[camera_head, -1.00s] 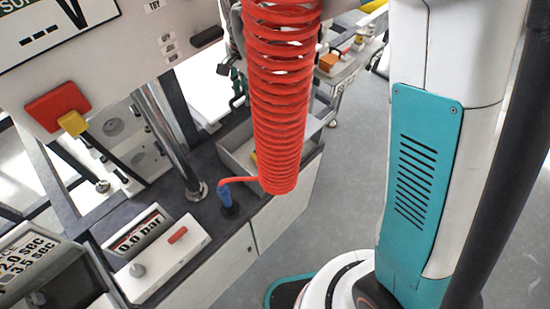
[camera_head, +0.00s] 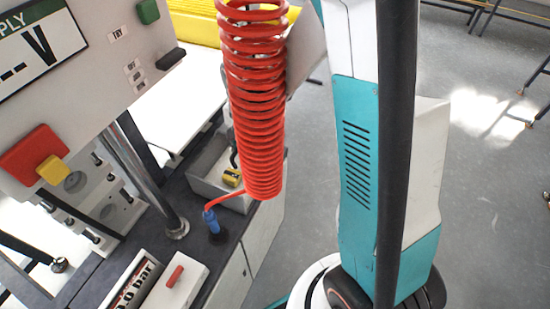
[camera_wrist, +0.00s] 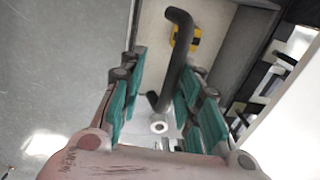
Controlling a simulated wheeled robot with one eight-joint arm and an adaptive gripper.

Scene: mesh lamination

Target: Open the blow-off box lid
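A light grey box (camera_head: 205,187) stands on the bench beside the red coiled hose, with a small yellow object (camera_head: 232,177) inside. In the wrist view my gripper (camera_wrist: 164,75) is open, its teal finger pads apart. A dark bent bar (camera_wrist: 170,78) shows between the fingers; I cannot tell whether any pad touches it. Beyond it are a grey-walled interior (camera_wrist: 222,50) and the yellow object (camera_wrist: 185,38). My gripper is not in the head view. I cannot clearly tell which surface is the blow-off box lid.
The red coiled hose (camera_head: 255,110) hangs in front of the box and ends at a blue fitting (camera_head: 211,220). A control panel with a red-and-yellow switch (camera_head: 40,160) is at the left. A metal post (camera_head: 145,180) stands beside the box. Open floor (camera_head: 480,190) lies right.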

